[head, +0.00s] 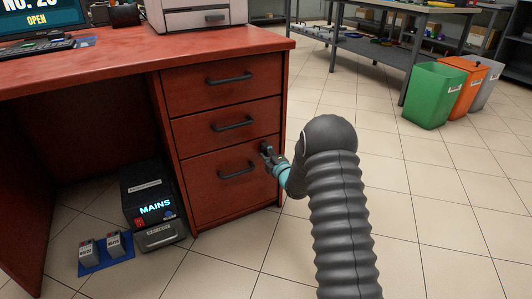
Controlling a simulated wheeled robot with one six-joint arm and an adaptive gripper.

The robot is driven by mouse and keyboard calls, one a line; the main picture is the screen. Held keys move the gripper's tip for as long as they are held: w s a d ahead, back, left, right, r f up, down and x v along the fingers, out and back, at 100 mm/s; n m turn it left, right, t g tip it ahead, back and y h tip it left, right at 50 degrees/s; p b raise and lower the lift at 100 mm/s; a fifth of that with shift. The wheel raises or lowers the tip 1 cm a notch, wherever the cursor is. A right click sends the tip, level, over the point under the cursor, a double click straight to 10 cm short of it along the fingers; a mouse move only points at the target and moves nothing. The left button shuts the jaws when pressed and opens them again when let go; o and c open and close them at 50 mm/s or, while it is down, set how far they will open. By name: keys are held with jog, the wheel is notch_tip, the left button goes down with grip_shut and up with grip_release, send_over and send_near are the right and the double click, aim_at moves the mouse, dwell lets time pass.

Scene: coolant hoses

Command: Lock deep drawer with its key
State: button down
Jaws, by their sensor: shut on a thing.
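The red desk's deep drawer (208,192) is the lowest and tallest of three. It looks closed, its front level with the drawers above, and it has a dark bar handle (237,171). My gripper (265,150) is at the upper right corner of the deep drawer's front, right of the handle. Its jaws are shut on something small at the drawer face. The key and the lock cannot be made out; the gripper hides that spot. My dark ribbed arm reaches in from the lower right.
Two shallower drawers (222,85) sit above. A dark box marked MAINS (147,190) stands on the floor left of the drawers, near a blue mat (105,262) with small grey blocks. Green (430,97) and orange bins (470,85) stand at the back right. The tiled floor on the right is clear.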

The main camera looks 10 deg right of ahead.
jog(key=shift+n, duration=0.7)
jog(key=c, duration=0.8)
grip_release()
jog(key=shift+a, duration=0.15)
jog(key=shift+o, duration=0.2)
jog(key=shift+d, duration=0.2)
jog(key=shift+s+d, duration=0.1)
jog(key=shift+s, duration=0.2)
jog(key=v, duration=1.1)
jog(key=shift+s, duration=0.15)
